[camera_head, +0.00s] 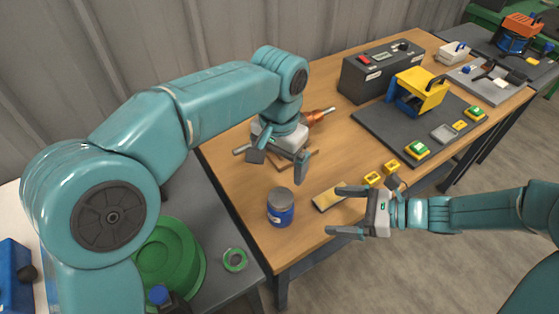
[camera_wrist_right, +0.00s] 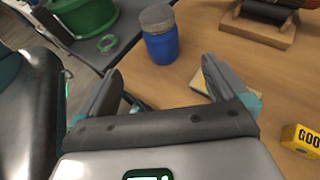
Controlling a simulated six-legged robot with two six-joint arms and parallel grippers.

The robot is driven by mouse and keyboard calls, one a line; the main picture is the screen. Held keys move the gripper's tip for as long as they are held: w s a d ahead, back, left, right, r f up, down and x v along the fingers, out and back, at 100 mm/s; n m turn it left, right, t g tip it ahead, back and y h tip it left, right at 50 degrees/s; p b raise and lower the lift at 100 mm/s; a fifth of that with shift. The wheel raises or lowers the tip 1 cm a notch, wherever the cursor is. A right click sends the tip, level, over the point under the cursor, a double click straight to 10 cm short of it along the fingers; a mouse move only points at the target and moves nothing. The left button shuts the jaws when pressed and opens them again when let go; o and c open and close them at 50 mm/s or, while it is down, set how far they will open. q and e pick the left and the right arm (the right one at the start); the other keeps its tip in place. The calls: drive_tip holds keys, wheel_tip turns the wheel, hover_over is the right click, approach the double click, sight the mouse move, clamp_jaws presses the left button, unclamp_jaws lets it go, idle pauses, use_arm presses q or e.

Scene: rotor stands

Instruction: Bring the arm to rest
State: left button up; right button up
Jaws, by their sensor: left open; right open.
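My left gripper (camera_head: 278,166) is open above the wooden table (camera_head: 245,185), with its fingers pointing down. It is close in front of a copper-coloured rotor (camera_head: 316,117) with a metal shaft, and partly hides the rotor and its wooden stand (camera_head: 313,158). I see nothing between its fingers. My right gripper (camera_head: 336,211) is open and empty at the table's front edge, its fingers pointing left. In the right wrist view its spread fingers (camera_wrist_right: 160,75) show nothing held. A pale yellow pad (camera_head: 329,196) lies just beyond its fingers.
A blue jar (camera_head: 281,208) with a grey lid stands left of the right gripper. Small yellow blocks (camera_head: 373,179) lie near the front edge. A dark mat (camera_head: 380,128) bears a yellow-and-blue device (camera_head: 421,90). A dark box (camera_head: 372,75) stands behind. A green tub (camera_head: 168,255) is lower left.

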drive_tip(key=shift+s+d+r, duration=0.15)
drive_tip(key=shift+d+r, duration=0.1)
drive_tip(key=shift+d, duration=0.25)
